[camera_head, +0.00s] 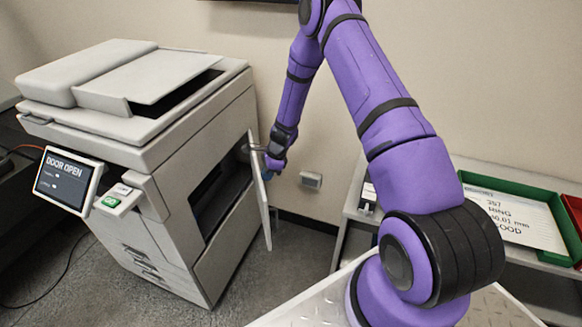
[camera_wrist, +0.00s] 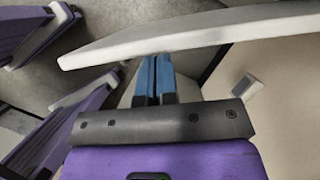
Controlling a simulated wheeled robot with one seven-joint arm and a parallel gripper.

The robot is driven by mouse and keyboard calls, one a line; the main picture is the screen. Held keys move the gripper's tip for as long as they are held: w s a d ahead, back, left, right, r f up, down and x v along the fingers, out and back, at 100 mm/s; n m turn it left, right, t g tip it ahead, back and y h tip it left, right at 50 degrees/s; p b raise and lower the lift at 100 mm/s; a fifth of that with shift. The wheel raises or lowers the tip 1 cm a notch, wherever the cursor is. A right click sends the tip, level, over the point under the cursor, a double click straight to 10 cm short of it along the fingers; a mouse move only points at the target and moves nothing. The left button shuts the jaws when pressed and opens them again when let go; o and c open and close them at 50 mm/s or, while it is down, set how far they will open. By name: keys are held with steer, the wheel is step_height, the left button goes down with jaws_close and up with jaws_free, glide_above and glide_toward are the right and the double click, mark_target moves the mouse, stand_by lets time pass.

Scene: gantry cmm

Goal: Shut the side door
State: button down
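The side door (camera_head: 260,190) of the grey copier (camera_head: 178,150) stands open, swung out from the machine's right side. The dark opening (camera_head: 222,195) shows behind it. The copier's screen (camera_head: 67,180) reads "DOOR OPEN". My gripper (camera_head: 270,170) is at the door's upper part, on its right, outer side. In the wrist view the door (camera_wrist: 200,32) is a pale panel across the top. There the blue fingertips of my gripper (camera_wrist: 154,75) are together, with their ends at the panel's edge. Nothing shows between them. I cannot tell whether they touch the door.
A side table at right carries a green tray (camera_head: 477,180) with a printed card (camera_head: 515,218). A small wall box (camera_head: 310,180) is on the wall behind my arm. A patterned metal surface (camera_head: 320,305) is at the front. Grey floor (camera_head: 285,250) is clear beside the door.

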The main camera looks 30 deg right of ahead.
steer(key=w+a+m+t, duration=0.1)
steer(key=w+a+m, duration=0.3)
steer(key=a, duration=0.7)
steer(key=shift+w+a+h, duration=0.3)
steer(key=shift+w+h, duration=0.1)
steer(key=shift+w, duration=0.15)
steer(key=shift+d, duration=0.15)
